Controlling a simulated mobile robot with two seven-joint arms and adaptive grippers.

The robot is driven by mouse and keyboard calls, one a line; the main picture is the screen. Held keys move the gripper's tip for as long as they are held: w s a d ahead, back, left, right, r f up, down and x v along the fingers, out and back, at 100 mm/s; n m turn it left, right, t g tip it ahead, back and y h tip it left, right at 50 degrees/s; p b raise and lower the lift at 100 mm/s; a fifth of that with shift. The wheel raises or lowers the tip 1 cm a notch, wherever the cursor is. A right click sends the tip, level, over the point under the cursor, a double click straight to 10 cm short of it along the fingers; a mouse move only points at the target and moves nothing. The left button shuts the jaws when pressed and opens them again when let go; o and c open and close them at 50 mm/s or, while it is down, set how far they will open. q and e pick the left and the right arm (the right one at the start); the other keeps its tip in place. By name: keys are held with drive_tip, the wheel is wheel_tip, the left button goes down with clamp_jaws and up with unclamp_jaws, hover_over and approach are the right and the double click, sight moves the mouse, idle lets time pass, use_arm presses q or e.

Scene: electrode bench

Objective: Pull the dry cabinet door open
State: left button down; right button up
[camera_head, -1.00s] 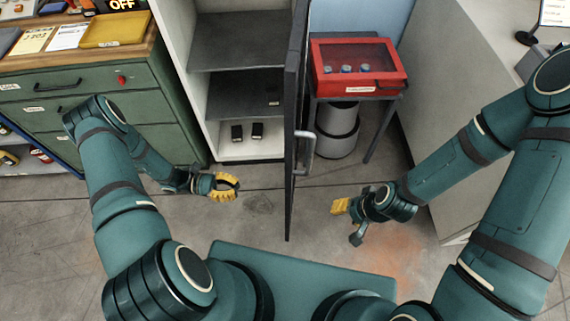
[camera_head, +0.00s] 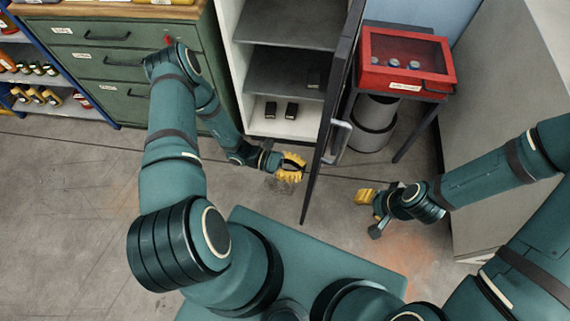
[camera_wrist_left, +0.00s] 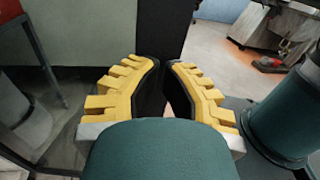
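The dry cabinet (camera_head: 229,75) stands open at the top middle of the head view, its shelves exposed. Its dark door (camera_head: 328,130) stands swung out toward me, seen nearly edge-on, with a grey bar handle (camera_head: 338,140) on its right face. My left gripper (camera_head: 291,167), with yellow pads, is just left of the door, on the cabinet's inner side. In the left wrist view its fingers (camera_wrist_left: 163,75) are apart with nothing held, and a dark upright panel (camera_wrist_left: 160,28) lies beyond them. My right gripper (camera_head: 366,197) is right of the door, apart from the handle; its finger gap is unclear.
A red case (camera_head: 407,75) stands on a small table right of the door, with a grey drum (camera_head: 372,130) beneath. Green drawers (camera_head: 110,65) and a blue shelf rack (camera_head: 60,60) stand left. A grey cabinet (camera_head: 490,130) is at right. Floor at left is clear.

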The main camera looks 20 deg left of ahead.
use_arm(q)
drive_tip(key=shift+w+d, duration=0.1)
drive_tip(key=shift+d, duration=0.7)
drive_tip(key=shift+d, duration=0.1)
drive_tip(key=w+d+n+t+p, duration=0.1)
drive_tip(key=d+t, duration=0.1)
drive_tip(key=d, duration=0.8)
drive_tip(key=shift+w+d, duration=0.2)
drive_tip(key=shift+d, duration=0.2)
drive_tip(key=s+a, duration=0.6)
drive_tip(key=a, duration=0.6)
drive_tip(key=shift+s+a, duration=0.2)
drive_tip(key=shift+s, duration=0.05)
